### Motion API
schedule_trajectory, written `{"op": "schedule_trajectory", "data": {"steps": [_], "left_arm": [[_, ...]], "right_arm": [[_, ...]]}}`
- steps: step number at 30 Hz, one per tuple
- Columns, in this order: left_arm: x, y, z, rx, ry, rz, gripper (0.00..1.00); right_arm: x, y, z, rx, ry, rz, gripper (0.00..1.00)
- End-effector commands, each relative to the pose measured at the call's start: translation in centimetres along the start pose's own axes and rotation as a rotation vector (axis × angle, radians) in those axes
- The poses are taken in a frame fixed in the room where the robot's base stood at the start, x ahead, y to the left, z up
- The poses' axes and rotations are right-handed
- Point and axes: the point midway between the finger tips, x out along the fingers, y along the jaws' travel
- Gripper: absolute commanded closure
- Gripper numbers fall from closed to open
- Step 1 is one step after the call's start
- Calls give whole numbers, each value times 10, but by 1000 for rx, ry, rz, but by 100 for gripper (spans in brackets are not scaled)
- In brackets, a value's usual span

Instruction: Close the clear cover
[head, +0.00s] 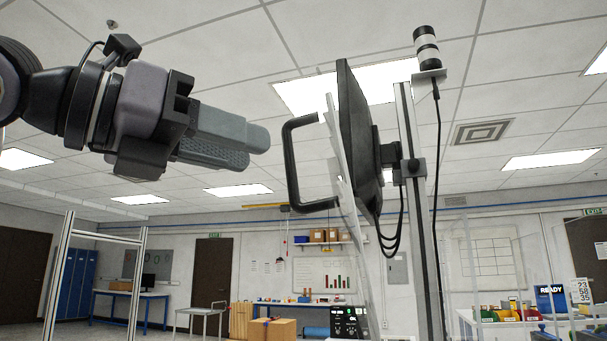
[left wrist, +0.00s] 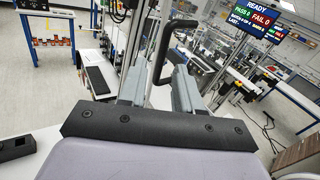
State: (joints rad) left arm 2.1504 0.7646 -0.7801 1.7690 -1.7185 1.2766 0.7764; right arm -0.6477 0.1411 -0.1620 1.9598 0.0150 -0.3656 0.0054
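The clear cover (head: 336,140) is a thin see-through pane, seen nearly edge-on and standing steeply tilted in the head view. Its black U-shaped handle (head: 290,160) sticks out to the left toward my gripper. The handle also shows in the left wrist view (left wrist: 161,62), beyond and partly between the fingertips. My left gripper (head: 257,149) is open and empty, with grey fingers pointing at the handle. In the head view a small gap separates the fingertips from the handle. The fingers stand apart in the left wrist view (left wrist: 158,68). The right gripper is not in view.
A black screen (head: 356,125) on a metal post (head: 410,170) stands just right of the cover, with cables hanging below. A striped signal light (head: 427,48) tops the post. Benches and cardboard boxes (head: 272,328) are farther back. The space left of the handle holds only my arm.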

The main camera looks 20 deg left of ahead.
Motion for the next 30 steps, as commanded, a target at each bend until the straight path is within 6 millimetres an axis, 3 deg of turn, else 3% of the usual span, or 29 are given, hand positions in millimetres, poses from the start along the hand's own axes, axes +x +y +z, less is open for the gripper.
{"op": "schedule_trajectory", "data": {"steps": [5, 16, 27, 30], "left_arm": [[13, -1, 1, 0, 1, -2, 67], [64, -1, 2, -1, 1, -1, 67], [71, 0, 0, 0, -1, -1, 67], [71, 0, 0, 0, -1, -1, 99]], "right_arm": [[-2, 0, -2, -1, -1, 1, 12], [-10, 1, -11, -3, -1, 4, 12], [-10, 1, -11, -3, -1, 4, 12], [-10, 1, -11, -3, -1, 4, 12]]}}
